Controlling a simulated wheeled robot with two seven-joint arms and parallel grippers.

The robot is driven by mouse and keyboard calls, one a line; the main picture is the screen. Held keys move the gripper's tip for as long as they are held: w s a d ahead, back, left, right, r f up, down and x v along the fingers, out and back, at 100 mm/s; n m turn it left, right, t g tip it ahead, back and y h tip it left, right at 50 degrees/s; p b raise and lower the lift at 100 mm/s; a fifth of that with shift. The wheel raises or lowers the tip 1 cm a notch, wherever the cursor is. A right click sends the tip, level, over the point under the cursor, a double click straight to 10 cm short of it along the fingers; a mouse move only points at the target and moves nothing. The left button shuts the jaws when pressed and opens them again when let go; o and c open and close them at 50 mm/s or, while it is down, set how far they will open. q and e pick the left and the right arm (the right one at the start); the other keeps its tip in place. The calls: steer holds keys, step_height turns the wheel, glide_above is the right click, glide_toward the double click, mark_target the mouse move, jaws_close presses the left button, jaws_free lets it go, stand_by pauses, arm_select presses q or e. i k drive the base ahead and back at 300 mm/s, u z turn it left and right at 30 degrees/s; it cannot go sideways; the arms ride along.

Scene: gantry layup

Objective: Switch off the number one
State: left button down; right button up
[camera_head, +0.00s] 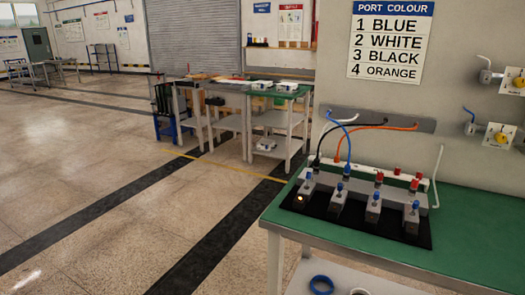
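A black mat (356,224) on the green bench carries a row of several small grey switch blocks with blue-topped levers. The leftmost block (304,191) has a glowing orange lamp (300,199). No lit lamp shows on the other blocks, such as the rightmost block (411,218). A pale port rail (358,189) with red and blue fittings runs behind them. Blue (336,122), black (350,126) and orange (375,128) cables run from the wall towards its left part; their exact ports are hard to tell. A sign (391,41) reads 1 blue, 2 white, 3 black, 4 orange. Neither gripper is in view.
A white cable (437,175) hangs at the rail's right end. Wall units with yellow knobs (501,137) are at the right. The green bench top (473,230) is bare right of the mat. Other tables (248,88) stand behind. The floor (110,150) at left is open.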

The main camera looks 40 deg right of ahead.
mark_target(308, 174)
steer(key=i, duration=3.1)
steer(key=z, duration=3.95)
steer(key=i, duration=0.5)
steer(key=u, duration=0.05)
